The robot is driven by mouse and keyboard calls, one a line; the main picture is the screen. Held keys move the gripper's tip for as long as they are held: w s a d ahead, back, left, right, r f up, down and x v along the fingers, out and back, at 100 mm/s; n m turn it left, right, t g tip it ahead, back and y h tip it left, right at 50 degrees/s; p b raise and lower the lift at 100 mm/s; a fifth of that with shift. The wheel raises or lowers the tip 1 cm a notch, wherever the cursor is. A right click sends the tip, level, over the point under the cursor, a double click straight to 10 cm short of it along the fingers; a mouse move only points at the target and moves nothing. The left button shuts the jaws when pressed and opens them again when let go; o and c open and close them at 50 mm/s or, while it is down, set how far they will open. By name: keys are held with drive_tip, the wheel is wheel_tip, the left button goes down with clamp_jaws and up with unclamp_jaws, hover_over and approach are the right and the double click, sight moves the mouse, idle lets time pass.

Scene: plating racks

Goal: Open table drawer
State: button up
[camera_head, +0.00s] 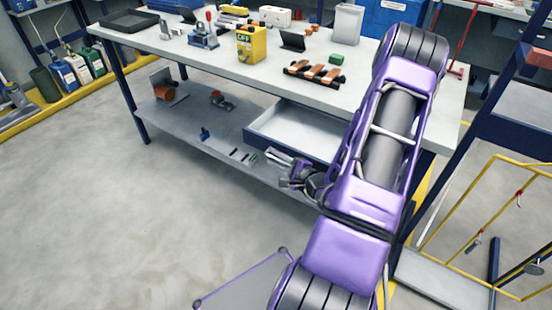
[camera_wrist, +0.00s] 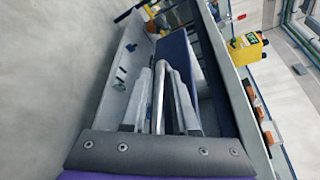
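The table drawer (camera_head: 298,127) stands pulled out below the tabletop in the head view, its pale, empty inside showing. Its dark blue front panel (camera_wrist: 179,55) shows in the wrist view beyond my fingers. My gripper (camera_head: 288,172) is at the front of the drawer, near its right part. In the wrist view my gripper (camera_wrist: 165,75) has its two fingers close together on either side of a silver bar, the drawer handle (camera_wrist: 158,93). The fingers look shut on it; the exact contact is partly hidden. My arm hides the drawer's right end.
The workbench (camera_head: 230,75) carries a yellow box (camera_head: 250,45), a striped wooden piece (camera_head: 314,73) and other items. A lower shelf (camera_head: 190,112) with small parts lies under the drawer. A yellow-framed rack (camera_head: 480,215) stands at the right.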

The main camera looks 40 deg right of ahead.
drive_tip(key=a+v, duration=0.1)
drive_tip(key=v, duration=1.6)
drive_tip(key=shift+s+d+p, duration=0.25)
drive_tip(key=shift+d+p, duration=0.1)
drive_tip(key=shift+d, duration=0.15)
drive_tip(key=shift+w, duration=0.1)
